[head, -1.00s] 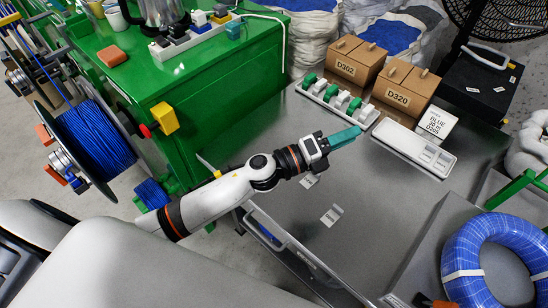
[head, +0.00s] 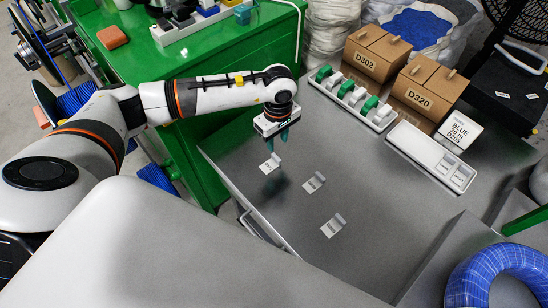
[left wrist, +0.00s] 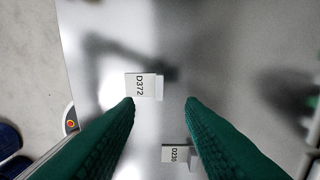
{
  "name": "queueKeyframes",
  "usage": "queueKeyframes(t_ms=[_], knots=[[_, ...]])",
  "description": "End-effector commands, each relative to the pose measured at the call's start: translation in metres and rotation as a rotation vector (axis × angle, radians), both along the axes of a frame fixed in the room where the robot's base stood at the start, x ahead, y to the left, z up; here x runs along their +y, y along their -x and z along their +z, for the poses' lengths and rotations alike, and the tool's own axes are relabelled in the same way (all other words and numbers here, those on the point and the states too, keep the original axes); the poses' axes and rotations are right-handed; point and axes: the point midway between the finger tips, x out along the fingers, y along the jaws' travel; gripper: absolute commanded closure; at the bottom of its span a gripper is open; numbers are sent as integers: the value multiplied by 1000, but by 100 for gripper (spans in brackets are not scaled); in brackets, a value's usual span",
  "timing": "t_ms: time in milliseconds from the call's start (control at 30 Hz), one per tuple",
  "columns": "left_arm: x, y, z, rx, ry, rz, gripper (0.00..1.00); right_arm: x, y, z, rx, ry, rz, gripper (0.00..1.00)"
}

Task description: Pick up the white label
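Three small white labels with raised tabs lie on the grey metal table: one (head: 270,163) just below my left gripper, one (head: 314,182) to its right, and one (head: 333,226) nearer the front. My left gripper (head: 281,142) has teal fingers and points down above the table. In the left wrist view its fingers (left wrist: 160,101) are apart and empty. A label reading D372 (left wrist: 140,86) lies below, close to the left fingertip, and a label reading D230 (left wrist: 175,154) is lower in that picture. My right gripper is not in view.
A green cabinet (head: 190,65) stands left of the table. A blue cable coil (head: 490,275) is front right.

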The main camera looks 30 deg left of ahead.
Motion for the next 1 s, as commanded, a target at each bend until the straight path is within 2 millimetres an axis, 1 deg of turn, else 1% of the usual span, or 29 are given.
queueKeyframes(t_ms=[33,100,267,367,500,600,700,900,933,1000], knots=[[0,1,-8,3,0,0,65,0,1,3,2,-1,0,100],[0,0,-17,3,1,1,65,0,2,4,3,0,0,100],[-1,0,-29,0,3,1,65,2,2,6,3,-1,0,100],[-1,1,-38,2,3,2,65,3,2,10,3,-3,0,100],[-2,4,-60,4,3,2,65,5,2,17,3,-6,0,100],[-2,2,-73,1,4,2,65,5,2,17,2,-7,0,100],[-2,2,-79,0,4,1,65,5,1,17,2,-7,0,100],[-2,2,-80,-2,4,1,65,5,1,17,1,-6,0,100],[-2,2,-80,-2,4,1,68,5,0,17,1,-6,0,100],[-2,2,-80,-2,4,1,79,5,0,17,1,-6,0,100]])
